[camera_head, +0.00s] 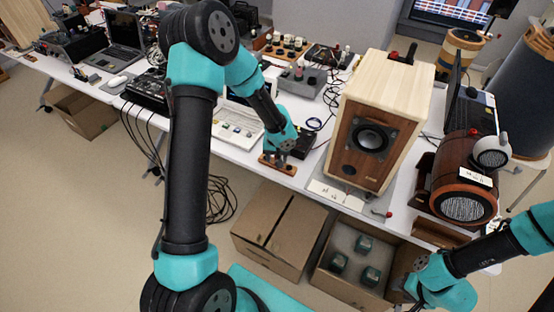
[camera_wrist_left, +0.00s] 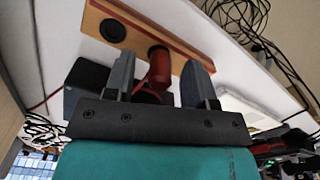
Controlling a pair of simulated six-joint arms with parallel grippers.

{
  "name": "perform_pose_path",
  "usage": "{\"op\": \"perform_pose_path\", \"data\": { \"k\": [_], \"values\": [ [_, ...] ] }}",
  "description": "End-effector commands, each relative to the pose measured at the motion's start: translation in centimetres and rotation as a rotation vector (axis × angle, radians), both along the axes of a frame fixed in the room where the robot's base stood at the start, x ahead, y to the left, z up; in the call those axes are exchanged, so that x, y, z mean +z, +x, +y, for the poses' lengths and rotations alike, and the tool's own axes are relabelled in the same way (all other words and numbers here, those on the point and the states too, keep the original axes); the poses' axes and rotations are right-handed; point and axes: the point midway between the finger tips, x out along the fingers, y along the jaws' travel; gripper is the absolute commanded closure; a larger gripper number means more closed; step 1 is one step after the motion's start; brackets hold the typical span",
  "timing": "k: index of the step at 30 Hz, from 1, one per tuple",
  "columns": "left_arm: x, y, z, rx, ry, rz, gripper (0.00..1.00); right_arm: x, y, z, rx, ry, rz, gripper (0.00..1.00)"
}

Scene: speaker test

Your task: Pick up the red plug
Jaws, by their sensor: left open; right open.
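The red plug (camera_wrist_left: 158,65) shows in the left wrist view, upright on a narrow wooden block (camera_wrist_left: 120,22) with a black socket (camera_wrist_left: 112,31) beside it. My left gripper (camera_wrist_left: 161,75) is open, with one finger on each side of the plug and a gap visible on both sides. In the head view, my left gripper (camera_head: 279,153) is low over the wooden block (camera_head: 266,166) at the table's front edge and hides the plug there. My right gripper (camera_head: 411,284) is open and empty, beside the right cardboard box.
A wooden speaker (camera_head: 358,150) stands right of my left gripper. A brown cylindrical speaker (camera_head: 451,178) is farther right. Two cardboard boxes, left (camera_head: 262,228) and right (camera_head: 345,292), stand below the front edge. Cables and devices crowd the table (camera_head: 222,162).

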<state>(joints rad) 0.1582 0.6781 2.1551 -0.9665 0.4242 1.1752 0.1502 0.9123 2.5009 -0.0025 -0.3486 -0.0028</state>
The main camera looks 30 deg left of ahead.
Motion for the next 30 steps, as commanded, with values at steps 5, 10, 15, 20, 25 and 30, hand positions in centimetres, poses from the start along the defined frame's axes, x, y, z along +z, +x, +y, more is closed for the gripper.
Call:
{"op": "perform_pose_path", "data": {
  "k": [5, 10, 15, 20, 25, 30],
  "values": [
    [0.02, 0.01, -0.01, 0.000, 0.000, 0.000, 0.55, 0.00, 0.00, 0.00, 0.000, 0.000, 0.000, 0.57],
    [0.02, 0.01, -0.01, 0.000, 0.000, 0.000, 0.72, 0.00, 0.00, 0.00, 0.000, 0.000, 0.000, 0.57],
    [0.02, 0.01, -0.01, 0.000, 0.000, 0.000, 0.88, 0.00, 0.00, 0.00, 0.000, 0.000, 0.000, 0.57],
    [0.02, 0.01, -0.01, 0.000, 0.000, 0.000, 1.00, 0.00, 0.00, 0.00, 0.000, 0.000, 0.000, 0.57],
    [0.02, 0.01, -0.01, 0.000, 0.000, 0.000, 1.00, 0.00, 0.00, 0.00, 0.000, 0.000, 0.000, 0.57],
    [0.27, 0.02, 0.03, 0.001, 0.000, -0.001, 1.00, 0.00, 0.00, 0.00, 0.000, 0.000, 0.000, 0.57]
  ]
}}
